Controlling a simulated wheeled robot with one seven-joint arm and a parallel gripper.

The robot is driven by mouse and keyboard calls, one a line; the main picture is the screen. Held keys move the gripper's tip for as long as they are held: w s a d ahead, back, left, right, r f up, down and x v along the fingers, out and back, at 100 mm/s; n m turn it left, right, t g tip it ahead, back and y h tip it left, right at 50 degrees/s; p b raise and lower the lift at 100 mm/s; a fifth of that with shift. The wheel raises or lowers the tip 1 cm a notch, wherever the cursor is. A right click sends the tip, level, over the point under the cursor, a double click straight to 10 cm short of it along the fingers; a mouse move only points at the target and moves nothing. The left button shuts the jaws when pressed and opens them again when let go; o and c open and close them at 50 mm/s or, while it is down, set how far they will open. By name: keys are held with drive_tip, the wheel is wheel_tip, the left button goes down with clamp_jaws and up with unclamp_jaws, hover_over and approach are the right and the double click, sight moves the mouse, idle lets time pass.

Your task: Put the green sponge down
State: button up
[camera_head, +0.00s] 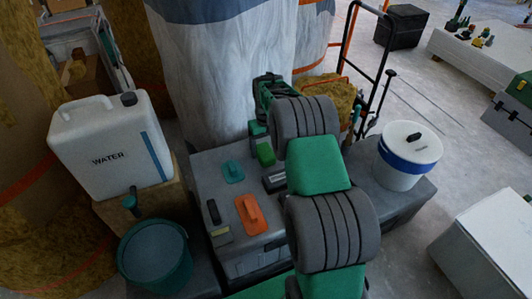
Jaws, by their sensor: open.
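The green sponge (265,154) is a small bright green block at the back right of the grey box top (208,168). My gripper (260,136) is just above and behind it, pointing down, with its jaws open. The fingertips are small and partly hidden, so I cannot tell whether they still touch the sponge. The sponge looks to be at the box top, but its underside is not clearly visible. My arm hides the right part of the box top.
A teal float (233,172), an orange float (250,214) and a dark block (275,183) share the box top. A white water can (112,146) and a teal bucket (154,256) stand left. A white lidded bucket (406,157) stands right.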

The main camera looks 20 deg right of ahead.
sight(266, 153)
drive_tip(key=s+a+r, duration=0.2)
drive_tip(key=s+r, duration=0.1)
drive_tip(key=r, duration=0.5)
drive_tip(key=s+a+r, duration=0.3)
drive_tip(key=r, duration=0.4)
drive_tip(key=s+a+t, duration=0.1)
drive_tip(key=s+a, duration=0.2)
drive_tip(key=s, duration=0.7)
drive_tip(key=s+a+t, duration=0.1)
drive_tip(key=s+a, duration=0.3)
drive_tip(key=s, duration=0.7)
drive_tip(key=shift+a+f+p, duration=0.2)
drive_tip(key=shift+f+p, duration=0.1)
drive_tip(key=shift+p, duration=0.15)
drive_tip(key=shift+r, duration=0.1)
